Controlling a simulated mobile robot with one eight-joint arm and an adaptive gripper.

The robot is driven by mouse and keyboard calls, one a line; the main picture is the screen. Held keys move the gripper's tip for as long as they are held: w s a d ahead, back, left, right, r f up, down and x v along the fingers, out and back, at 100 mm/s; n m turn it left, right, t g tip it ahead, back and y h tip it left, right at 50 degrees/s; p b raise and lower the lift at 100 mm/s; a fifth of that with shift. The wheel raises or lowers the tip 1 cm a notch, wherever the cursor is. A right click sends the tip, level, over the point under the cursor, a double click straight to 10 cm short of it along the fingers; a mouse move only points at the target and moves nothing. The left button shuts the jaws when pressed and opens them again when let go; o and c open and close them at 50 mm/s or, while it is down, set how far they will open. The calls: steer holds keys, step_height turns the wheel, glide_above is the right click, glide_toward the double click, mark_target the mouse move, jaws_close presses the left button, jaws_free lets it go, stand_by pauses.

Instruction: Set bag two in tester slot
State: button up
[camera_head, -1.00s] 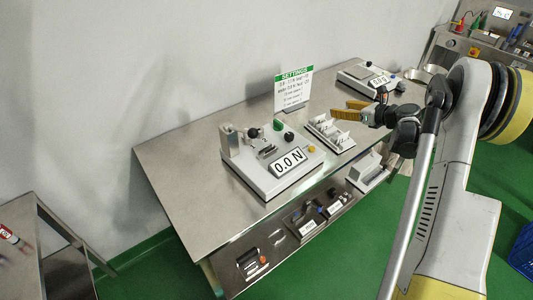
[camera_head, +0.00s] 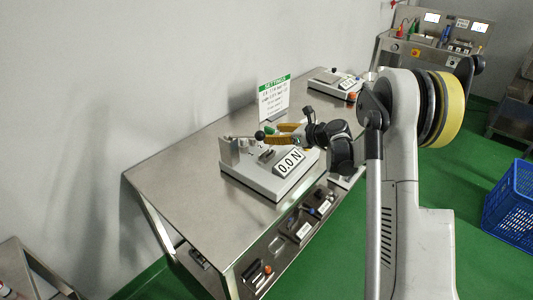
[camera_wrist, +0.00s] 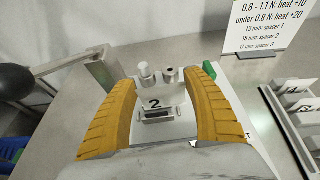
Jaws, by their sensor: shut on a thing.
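My gripper (camera_head: 282,136) is over the tester (camera_head: 262,178), a pale box with a "0.0 N" display, in the head view. I cannot tell whether bag two touches the slot.
A settings sign (camera_head: 274,97) stands behind the tester; it also shows in the wrist view (camera_wrist: 262,32). A rack with numbered tags (camera_wrist: 290,105) is to the right. A black knob (camera_wrist: 14,78) is at the left. The left of the steel table (camera_head: 175,175) is clear.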

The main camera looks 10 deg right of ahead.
steer(key=a+f, duration=0.2)
steer(key=a, duration=0.1)
steer(key=shift+w+b, duration=0.2)
steer(key=shift+b, duration=0.15)
steer(key=shift+f+b, duration=1)
steer(key=shift+f, duration=0.85)
steer(key=shift+f, duration=0.2)
steer(key=o, duration=0.7)
steer(key=shift+c, duration=0.2)
steer(key=shift+r, duration=0.1)
